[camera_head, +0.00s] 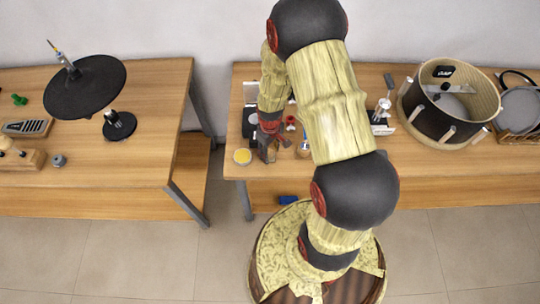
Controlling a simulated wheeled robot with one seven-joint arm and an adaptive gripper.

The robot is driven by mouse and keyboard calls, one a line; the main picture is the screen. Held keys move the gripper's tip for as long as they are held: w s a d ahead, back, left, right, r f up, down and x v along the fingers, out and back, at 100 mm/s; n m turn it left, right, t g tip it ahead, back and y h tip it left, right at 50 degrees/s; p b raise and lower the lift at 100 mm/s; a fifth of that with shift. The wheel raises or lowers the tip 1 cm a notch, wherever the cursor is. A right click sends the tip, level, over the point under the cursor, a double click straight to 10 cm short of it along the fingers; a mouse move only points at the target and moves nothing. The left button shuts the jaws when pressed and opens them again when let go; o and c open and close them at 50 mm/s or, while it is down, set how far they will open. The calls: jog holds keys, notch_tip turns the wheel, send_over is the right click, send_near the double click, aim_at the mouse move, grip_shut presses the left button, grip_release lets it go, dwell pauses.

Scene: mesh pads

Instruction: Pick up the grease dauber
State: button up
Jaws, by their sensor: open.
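My gripper (271,150) is open, low over the front left part of the right-hand table (222,168), just right of a small round tin with a yellow top (243,157). I cannot pick out the grease dauber for sure at this size. Several small items crowd around the gripper, among them a white and orange upright item (304,147) to its right and a red item (291,122) behind it. My arm and fingers hide part of this area. Whether anything lies between the fingers is too small to tell.
A large wooden drum (413,100) and a round sieve-like item (520,108) fill the table's right side. A small white stand (381,112) is left of the drum. The left table (110,170) holds a black disc (85,92); a gap separates the tables.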

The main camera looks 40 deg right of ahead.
jog(key=shift+f, duration=0.3)
jog(key=shift+c, duration=1.1)
jog(key=c, duration=0.7)
grip_shut()
